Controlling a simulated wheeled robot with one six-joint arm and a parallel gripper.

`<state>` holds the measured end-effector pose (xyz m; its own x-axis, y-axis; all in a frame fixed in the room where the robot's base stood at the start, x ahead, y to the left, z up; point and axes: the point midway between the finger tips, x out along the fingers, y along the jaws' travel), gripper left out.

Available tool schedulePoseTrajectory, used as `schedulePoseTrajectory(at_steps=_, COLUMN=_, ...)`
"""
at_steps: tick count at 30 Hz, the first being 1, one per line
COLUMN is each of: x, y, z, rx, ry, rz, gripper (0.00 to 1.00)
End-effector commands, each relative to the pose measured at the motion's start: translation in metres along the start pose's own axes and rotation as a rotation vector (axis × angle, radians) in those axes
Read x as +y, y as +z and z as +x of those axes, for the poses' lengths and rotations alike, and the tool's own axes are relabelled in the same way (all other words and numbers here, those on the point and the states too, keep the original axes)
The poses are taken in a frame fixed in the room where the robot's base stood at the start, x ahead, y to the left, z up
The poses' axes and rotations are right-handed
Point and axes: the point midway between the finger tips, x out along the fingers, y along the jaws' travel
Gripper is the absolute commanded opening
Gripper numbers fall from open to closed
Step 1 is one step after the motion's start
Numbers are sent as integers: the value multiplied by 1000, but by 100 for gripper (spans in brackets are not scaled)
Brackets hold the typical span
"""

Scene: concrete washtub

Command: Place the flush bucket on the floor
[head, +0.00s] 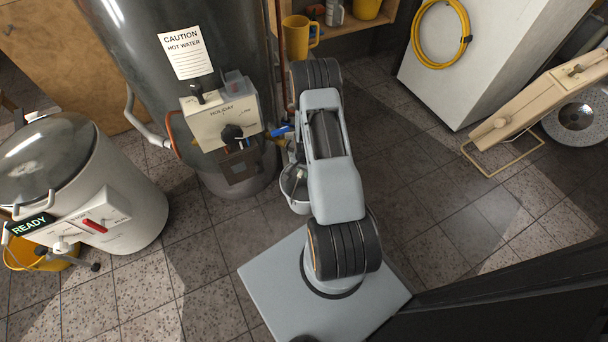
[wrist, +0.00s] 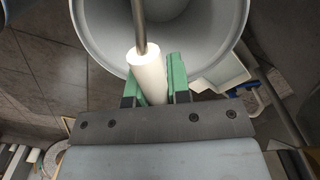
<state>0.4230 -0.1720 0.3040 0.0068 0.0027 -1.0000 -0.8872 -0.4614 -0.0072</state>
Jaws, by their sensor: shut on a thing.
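The flush bucket (head: 298,205) is a light grey pail, partly hidden behind my arm in the head view, close to the right side of the dark heater tank (head: 118,40). In the wrist view its round rim and empty-looking inside (wrist: 195,35) fill the upper middle. My gripper (wrist: 153,86) has green jaws shut on the white grip (wrist: 147,72) of its wire handle. The bucket is in front of the jaws. I cannot tell whether its bottom touches the floor.
A blue-handled valve (head: 282,131) sits beside the bucket. A white boiler (head: 125,205) with a yellow bucket (head: 40,257) stands at left. A beige folding piece (head: 535,100) and a white cabinet (head: 485,60) are at right. Tiled floor (head: 435,165) right of my arm is clear.

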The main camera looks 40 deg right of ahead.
Motion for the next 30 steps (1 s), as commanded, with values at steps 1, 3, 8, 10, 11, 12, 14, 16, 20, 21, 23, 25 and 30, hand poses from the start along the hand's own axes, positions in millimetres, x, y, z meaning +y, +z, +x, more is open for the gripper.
schedulePoseTrajectory(at_steps=1, x=2, y=0, z=14, rx=-2, ry=1, rz=2, gripper=0)
schedulePoseTrajectory(at_steps=3, x=2, y=0, z=24, rx=-1, ry=1, rz=3, gripper=0)
schedulePoseTrajectory(at_steps=8, x=1, y=0, z=30, rx=-1, ry=0, rz=1, gripper=0)
schedulePoseTrajectory(at_steps=10, x=1, y=0, z=28, rx=0, ry=0, rz=1, gripper=0)
schedulePoseTrajectory(at_steps=11, x=1, y=0, z=28, rx=0, ry=0, rz=1, gripper=0)
schedulePoseTrajectory(at_steps=12, x=1, y=0, z=28, rx=-1, ry=0, rz=1, gripper=0)
schedulePoseTrajectory(at_steps=14, x=1, y=0, z=29, rx=-1, ry=0, rz=2, gripper=0)
schedulePoseTrajectory(at_steps=16, x=2, y=0, z=31, rx=-1, ry=0, rz=3, gripper=0)
schedulePoseTrajectory(at_steps=20, x=2, y=0, z=31, rx=-1, ry=0, rz=4, gripper=25)
schedulePoseTrajectory(at_steps=21, x=2, y=0, z=31, rx=-1, ry=0, rz=4, gripper=29)
schedulePoseTrajectory(at_steps=23, x=2, y=0, z=31, rx=-1, ry=0, rz=4, gripper=35)
schedulePoseTrajectory(at_steps=25, x=2, y=0, z=31, rx=-1, ry=0, rz=4, gripper=42)
schedulePoseTrajectory(at_steps=30, x=2, y=0, z=31, rx=-1, ry=0, rz=5, gripper=43)
